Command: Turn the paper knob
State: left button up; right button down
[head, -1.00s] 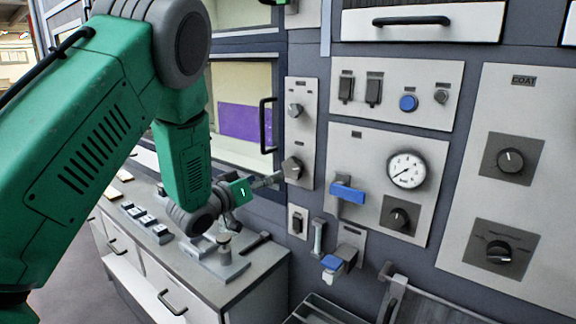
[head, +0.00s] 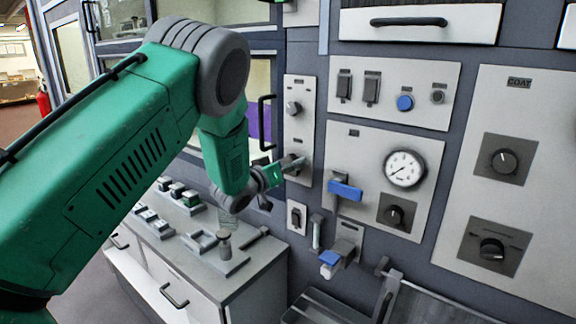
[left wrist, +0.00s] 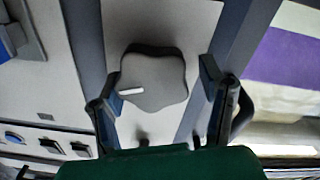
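My left gripper (head: 291,166) is at the lower knob of the narrow two-knob panel (head: 293,136), and largely covers that knob in the head view. In the left wrist view, a grey lobed knob (left wrist: 160,82) with a white pointer mark lies between the two open fingers (left wrist: 160,92). The upper knob (head: 293,108) on the same panel is clear of the gripper. The panel's small labels are too blurred to read, so I cannot tell which knob is marked paper. My right gripper is out of view.
A black door handle (head: 265,122) stands just left of the panel. The COAT panel (head: 520,120) has two dark knobs. A counter (head: 205,255) with small items is below my arm.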

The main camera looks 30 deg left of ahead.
pick_arm(q)
jog(key=shift+s+d+r, duration=0.1)
jog(key=shift+d, duration=0.1)
jog(key=c, duration=0.3)
jog(key=shift+d, duration=0.35)
jog(key=shift+c, duration=0.2)
jog(key=shift+a, duration=0.45)
jog(key=m+b, duration=0.2)
jog(key=shift+d+m, duration=0.3)
jog(key=m+b, duration=0.1)
jog(key=m, duration=0.1)
jog(key=shift+f+m+b, duration=0.2)
jog(key=shift+m+b, duration=0.1)
jog(key=shift+b, duration=0.05)
jog(key=m+b, duration=0.2)
jog(key=shift+m, duration=0.4)
jog(key=m+b, duration=0.4)
jog(key=m, duration=0.1)
jog(key=shift+d+f+m, duration=0.15)
jog(key=shift+m, duration=0.15)
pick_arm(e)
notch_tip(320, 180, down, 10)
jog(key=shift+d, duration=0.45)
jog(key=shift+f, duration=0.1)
